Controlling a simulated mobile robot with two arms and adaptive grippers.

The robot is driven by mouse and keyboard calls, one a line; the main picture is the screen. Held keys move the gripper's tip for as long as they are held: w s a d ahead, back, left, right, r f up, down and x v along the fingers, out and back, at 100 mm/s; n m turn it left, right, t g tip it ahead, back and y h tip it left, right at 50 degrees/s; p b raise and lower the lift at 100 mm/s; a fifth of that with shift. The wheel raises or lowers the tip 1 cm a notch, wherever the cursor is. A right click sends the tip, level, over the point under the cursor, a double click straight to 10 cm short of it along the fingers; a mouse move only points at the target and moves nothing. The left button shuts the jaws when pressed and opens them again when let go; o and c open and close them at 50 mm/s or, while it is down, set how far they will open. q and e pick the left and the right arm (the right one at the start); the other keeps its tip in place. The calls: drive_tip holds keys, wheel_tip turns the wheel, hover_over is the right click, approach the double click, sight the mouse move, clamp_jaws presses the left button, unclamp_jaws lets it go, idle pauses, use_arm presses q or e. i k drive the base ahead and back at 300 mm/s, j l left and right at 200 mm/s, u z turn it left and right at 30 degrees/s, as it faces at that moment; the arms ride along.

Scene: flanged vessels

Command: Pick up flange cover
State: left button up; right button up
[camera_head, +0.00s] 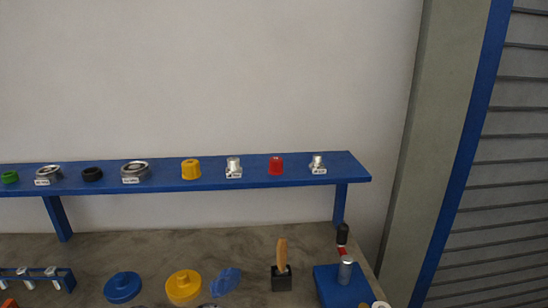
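Neither of my grippers is in view. Two round lidded-looking pieces lie on the grey-brown worktop, either of which may be a flange cover. One is a blue disc with a raised hub (123,287), left of centre at the bottom. The other is a yellow disc with a raised hub (184,285), just right of it. A smaller blue piece (226,281) lies right of the yellow one, its shape hard to make out. Nothing is seen touching these pieces from above.
A blue shelf (300,179) along the wall carries several small parts, including a yellow cap (191,169) and a red cap (276,165). A wooden-handled tool in a black block (282,272) and a blue stand (329,286) occupy the right of the worktop (170,248).

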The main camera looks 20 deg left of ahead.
sight(122, 288)
drive_tip(key=u, duration=1.65)
